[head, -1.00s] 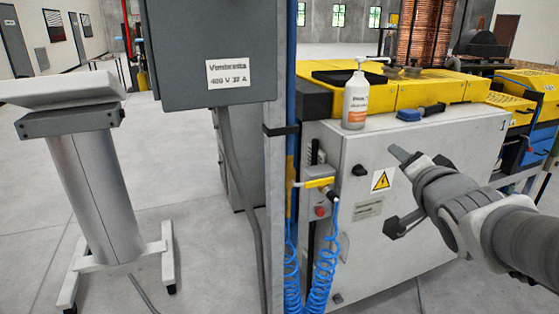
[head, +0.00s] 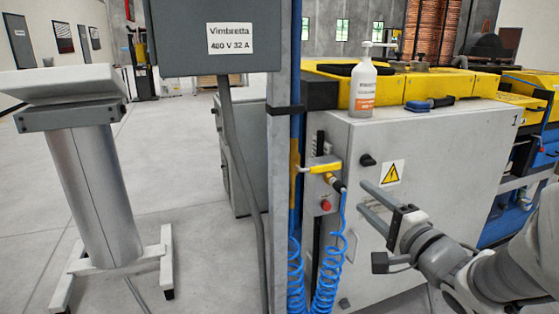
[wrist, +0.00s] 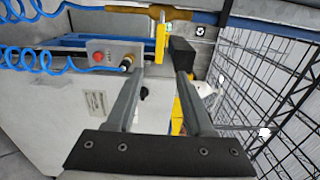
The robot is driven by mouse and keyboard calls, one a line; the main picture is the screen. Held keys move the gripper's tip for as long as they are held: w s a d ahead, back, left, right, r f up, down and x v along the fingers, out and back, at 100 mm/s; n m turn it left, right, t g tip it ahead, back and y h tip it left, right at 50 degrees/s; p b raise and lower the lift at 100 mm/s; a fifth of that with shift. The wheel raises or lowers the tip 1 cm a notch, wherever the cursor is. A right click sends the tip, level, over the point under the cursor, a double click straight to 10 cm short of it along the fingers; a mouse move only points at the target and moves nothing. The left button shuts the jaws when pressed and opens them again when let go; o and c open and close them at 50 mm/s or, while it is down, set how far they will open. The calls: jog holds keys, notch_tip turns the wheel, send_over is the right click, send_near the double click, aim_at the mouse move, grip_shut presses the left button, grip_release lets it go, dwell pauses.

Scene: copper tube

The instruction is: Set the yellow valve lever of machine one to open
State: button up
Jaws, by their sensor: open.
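The yellow valve lever (head: 325,168) lies about level beside the grey post, at the left end of machine one (head: 430,180), a grey cabinet marked 1. A brass fitting with a blue coiled hose (head: 328,270) is just below it. My gripper (head: 366,199) is to the right of the lever, in front of the cabinet, with both fingers pointing left towards it. It is open and empty. In the wrist view the lever (wrist: 161,38) shows beyond and between the fingertips (wrist: 158,68), apart from them. The lever's far side is hidden.
A red button (head: 325,205) is below the lever, and a black knob (head: 367,160) is on the cabinet front. A white bottle (head: 362,88) and a blue-handled tool (head: 430,103) are on the cabinet top. A grey post (head: 278,190) stands left of the lever. Open floor is at the left.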

aim_at(330, 168)
jog(key=p+x, duration=0.2)
jog(key=x, duration=1.4)
grip_shut()
dwell(1.2)
